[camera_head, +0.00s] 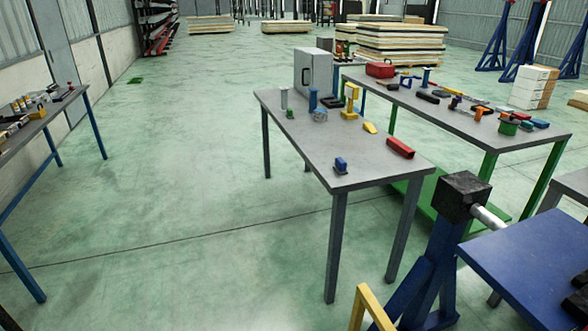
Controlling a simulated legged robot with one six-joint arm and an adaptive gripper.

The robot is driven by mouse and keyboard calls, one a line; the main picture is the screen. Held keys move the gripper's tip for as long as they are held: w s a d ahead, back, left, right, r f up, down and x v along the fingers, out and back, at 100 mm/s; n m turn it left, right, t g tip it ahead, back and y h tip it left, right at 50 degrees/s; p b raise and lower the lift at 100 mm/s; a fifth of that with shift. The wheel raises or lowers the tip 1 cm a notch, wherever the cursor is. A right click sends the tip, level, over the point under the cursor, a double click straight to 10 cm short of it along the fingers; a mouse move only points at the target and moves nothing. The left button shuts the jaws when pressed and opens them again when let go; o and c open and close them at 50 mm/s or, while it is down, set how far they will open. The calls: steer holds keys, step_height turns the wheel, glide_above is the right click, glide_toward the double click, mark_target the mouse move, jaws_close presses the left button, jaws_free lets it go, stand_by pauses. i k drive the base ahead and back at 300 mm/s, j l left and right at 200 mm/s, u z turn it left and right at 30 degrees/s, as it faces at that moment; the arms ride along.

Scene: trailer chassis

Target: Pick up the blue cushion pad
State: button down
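A small blue block-like piece (341,165) with a dark base stands near the front edge of the middle grey table (300,150). It may be the blue cushion pad, but it is too small to be sure. A taller blue cylinder (313,99) stands farther back on the same table. Nothing covers the small blue piece, and there is bare table around it. My gripper is not in view.
The grey table also holds a red block (400,147), a yellow stand (350,103) and a grey cabinet (313,72). A blue post with a black head (463,195) and a blue-topped table (530,255) stand at front right. The floor left of the grey table is clear.

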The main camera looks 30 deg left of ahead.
mark_target(340, 167)
steer(key=u, duration=1)
steer(key=i+j, duration=0.15)
steer(key=j, duration=0.15)
steer(key=i+j, duration=0.35)
steer(key=j, duration=0.25)
steer(key=i+j+z, duration=0.15)
steer(key=i+j, duration=0.25)
steer(key=i+j+z, duration=0.1)
steer(key=i+j, duration=0.25)
steer(key=j, duration=0.15)
steer(key=i+j+z, duration=0.15)
steer(key=i+j, duration=0.2)
steer(key=i+l+z, duration=0.1)
steer(key=i, duration=1.05)
steer(key=l+z, duration=0.05)
steer(key=l, duration=0.05)
